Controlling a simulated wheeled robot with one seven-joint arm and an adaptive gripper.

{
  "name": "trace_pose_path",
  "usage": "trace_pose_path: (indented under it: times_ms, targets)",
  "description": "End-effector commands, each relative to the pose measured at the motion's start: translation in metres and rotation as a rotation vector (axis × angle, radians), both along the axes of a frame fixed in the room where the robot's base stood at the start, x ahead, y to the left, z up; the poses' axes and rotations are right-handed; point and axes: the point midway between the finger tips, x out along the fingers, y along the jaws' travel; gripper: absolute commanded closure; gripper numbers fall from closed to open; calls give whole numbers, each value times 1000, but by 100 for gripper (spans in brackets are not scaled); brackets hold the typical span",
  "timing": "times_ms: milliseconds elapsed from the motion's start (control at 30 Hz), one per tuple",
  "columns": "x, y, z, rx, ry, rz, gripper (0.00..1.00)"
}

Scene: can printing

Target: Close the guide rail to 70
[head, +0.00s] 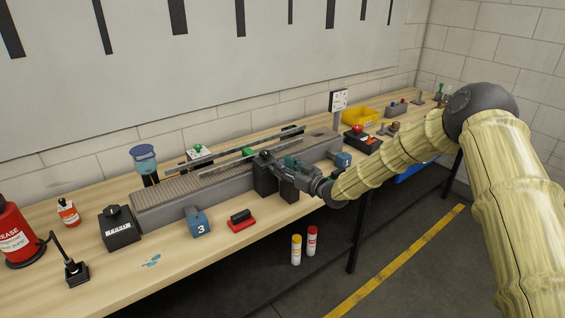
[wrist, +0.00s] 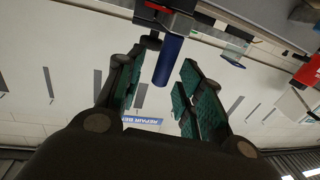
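A conveyor (head: 165,208) with a ribbed belt runs along the bench in the head view. Long metal guide rails (head: 226,165) stand over it, with a small green part (head: 248,151) on the nearer one. My gripper (head: 277,161) is at the near side of the conveyor, by a dark block (head: 264,182). In the wrist view my gripper (wrist: 155,95) is open, with teal finger pads apart. A blue cylindrical handle (wrist: 168,60) lies in line with the gap, closer to the left finger; I cannot tell whether they touch. No scale reading is legible.
Blue blocks stand at the conveyor's front, one marked 3 (head: 197,222). A red-based black tool (head: 241,221) lies near the front edge. A red-button box (head: 362,141) and yellow bin (head: 358,116) stand right.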

Motion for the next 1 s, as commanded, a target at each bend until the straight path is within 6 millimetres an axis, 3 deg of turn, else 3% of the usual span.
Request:
trace_pose_path:
  times_ms: [500,700,1000]
  targets:
    - [11,11,-1,1,1,0,63]
    - [11,11,0,0,0,0,98]
    - [12,11,-1,0,0,-1,100]
